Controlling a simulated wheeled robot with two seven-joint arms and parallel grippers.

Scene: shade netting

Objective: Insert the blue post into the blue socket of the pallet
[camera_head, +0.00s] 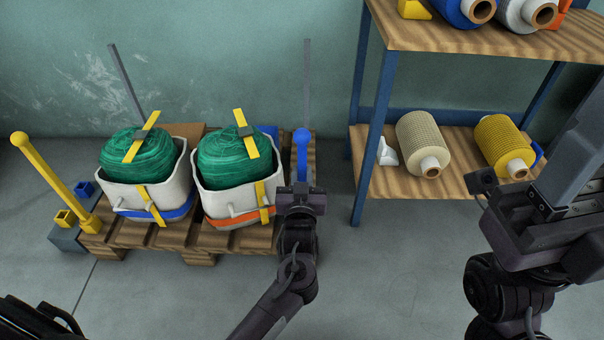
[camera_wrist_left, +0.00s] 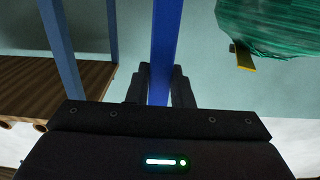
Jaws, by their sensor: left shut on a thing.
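The blue post (camera_head: 302,150) has a round knob on top and stands about upright at the right end of the wooden pallet (camera_head: 235,241). My left gripper (camera_head: 302,190) is shut on it below the knob and hides its lower part in the head view. In the left wrist view the blue post (camera_wrist_left: 164,45) runs between the fingers of my left gripper (camera_wrist_left: 160,85). The pallet's blue socket cannot be made out; my left gripper and arm cover the pallet's front right corner. My right gripper (camera_head: 482,182) is at the right, away from the pallet; its jaw opening is unclear.
Two pale crates (camera_head: 150,195) (camera_head: 225,205) with strapped green netting stand on the pallet. A yellow post (camera_head: 50,175) stands at its front left corner, beside a grey block with a small blue holder (camera_head: 84,188) and a yellow one. A shelf (camera_head: 385,182) with rolls stands right.

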